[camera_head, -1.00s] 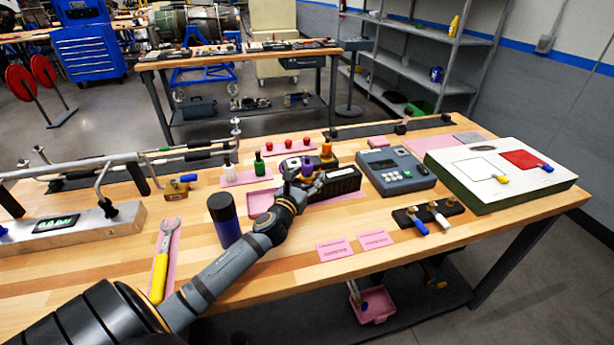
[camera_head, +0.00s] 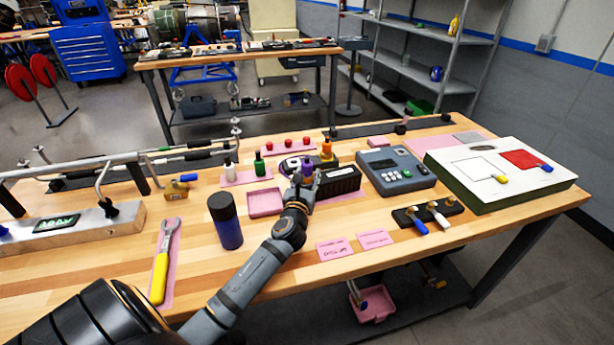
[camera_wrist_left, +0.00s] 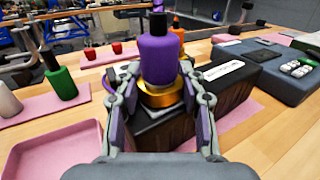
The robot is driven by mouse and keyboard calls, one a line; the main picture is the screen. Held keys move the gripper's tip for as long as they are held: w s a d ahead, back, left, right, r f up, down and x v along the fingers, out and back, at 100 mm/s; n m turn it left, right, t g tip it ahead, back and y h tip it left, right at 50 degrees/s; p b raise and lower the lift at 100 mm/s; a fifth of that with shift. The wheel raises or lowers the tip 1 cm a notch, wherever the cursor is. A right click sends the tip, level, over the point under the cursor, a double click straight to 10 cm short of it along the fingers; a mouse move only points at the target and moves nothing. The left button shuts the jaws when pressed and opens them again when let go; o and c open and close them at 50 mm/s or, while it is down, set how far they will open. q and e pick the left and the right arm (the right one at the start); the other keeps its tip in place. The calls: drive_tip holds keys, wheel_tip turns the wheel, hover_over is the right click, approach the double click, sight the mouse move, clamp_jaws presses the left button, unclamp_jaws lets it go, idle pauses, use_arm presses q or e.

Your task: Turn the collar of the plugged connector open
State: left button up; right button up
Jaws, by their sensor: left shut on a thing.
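The plugged connector is a purple cylinder (camera_wrist_left: 160,55) with a dark top. It stands upright on the black box (camera_head: 341,179) and also shows in the head view (camera_head: 308,165). A gold collar (camera_wrist_left: 162,96) rings its base. My left gripper (camera_head: 304,184) is at the connector. In the left wrist view its fingers (camera_wrist_left: 158,84) lie on both sides of the collar, shut on it. The fingers partly hide the collar's sides, and I cannot tell how far it is turned. My right gripper is in neither view.
A pink tray (camera_head: 265,202) lies left of the box. A grey keypad unit (camera_head: 396,170) is to the right. A dark cylinder (camera_head: 225,222) stands left of my arm.

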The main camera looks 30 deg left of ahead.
use_arm(q)
drive_tip(key=n+g+y, duration=0.2)
drive_tip(key=y, duration=0.1)
drive_tip(key=n+g+y+b, duration=0.1)
drive_tip(key=n+g+y, duration=0.1)
drive_tip(key=y, duration=0.1)
drive_tip(key=shift+w+d+f+n, duration=0.1)
drive_tip(key=shift+n, duration=0.2)
drive_tip(key=n+g+y+b, duration=0.1)
drive_tip(key=n+g, duration=0.1)
drive_tip(key=g, duration=0.1)
drive_tip(key=n+g+y, duration=0.2)
drive_tip(key=shift+g+y+b, duration=0.3)
drive_tip(key=shift+g+b, duration=0.05)
drive_tip(key=shift+g, duration=0.05)
drive_tip(key=shift+n, duration=0.3)
drive_tip(key=shift+g, duration=0.5)
drive_tip(key=o, duration=1.2)
